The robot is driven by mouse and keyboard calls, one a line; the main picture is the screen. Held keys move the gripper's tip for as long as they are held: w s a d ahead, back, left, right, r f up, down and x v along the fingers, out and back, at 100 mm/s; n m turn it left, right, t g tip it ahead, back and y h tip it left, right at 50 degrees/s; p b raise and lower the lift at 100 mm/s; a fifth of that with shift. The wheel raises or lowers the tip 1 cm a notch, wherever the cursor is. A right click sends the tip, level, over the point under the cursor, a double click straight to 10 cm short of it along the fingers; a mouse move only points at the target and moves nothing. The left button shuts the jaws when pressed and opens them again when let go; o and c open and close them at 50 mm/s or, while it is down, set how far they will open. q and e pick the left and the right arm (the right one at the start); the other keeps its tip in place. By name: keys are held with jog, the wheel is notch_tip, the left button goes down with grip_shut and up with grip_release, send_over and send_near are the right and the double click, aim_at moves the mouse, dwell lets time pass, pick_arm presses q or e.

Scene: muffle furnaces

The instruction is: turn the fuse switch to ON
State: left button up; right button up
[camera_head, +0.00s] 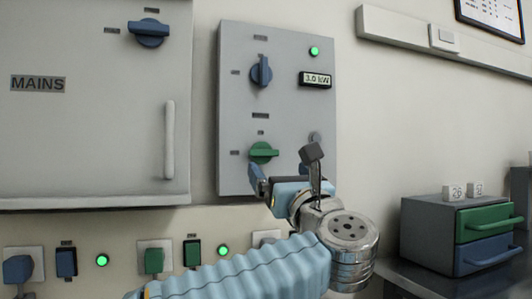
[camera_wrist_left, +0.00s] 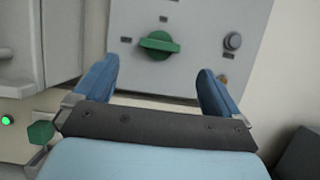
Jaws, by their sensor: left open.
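A grey control panel (camera_head: 290,105) on the wall carries a blue rotary switch (camera_head: 261,71) with its handle upright. Below it is a green rotary switch (camera_head: 262,151) with its handle lying level; it also shows in the left wrist view (camera_wrist_left: 158,45). The labels are too small to read, so I cannot tell which is the fuse switch. My left gripper (camera_head: 281,172) is open and empty, just below and in front of the green switch. In the left wrist view its fingers (camera_wrist_left: 158,72) point at the panel, with the green switch beyond the gap between them.
A grey MAINS cabinet (camera_head: 90,120) with a blue rotary switch (camera_head: 150,33) and long handle (camera_head: 169,140) stands left. The panel has a 3.0 kW display (camera_head: 316,79) and lit green lamp (camera_head: 314,51). Sockets and plugs (camera_head: 154,261) line the wall below. A drawer box (camera_head: 425,230) sits right.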

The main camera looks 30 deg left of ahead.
aim_at(265, 153)
pick_arm(q)
jog(key=p+x, duration=0.1)
jog(key=x, duration=0.6)
jog(key=shift+r+p, duration=0.15)
jog(key=shift+p, duration=0.25)
jog(key=shift+x, duration=0.8)
jog(key=shift+c, duration=0.5)
jog(key=c, duration=1)
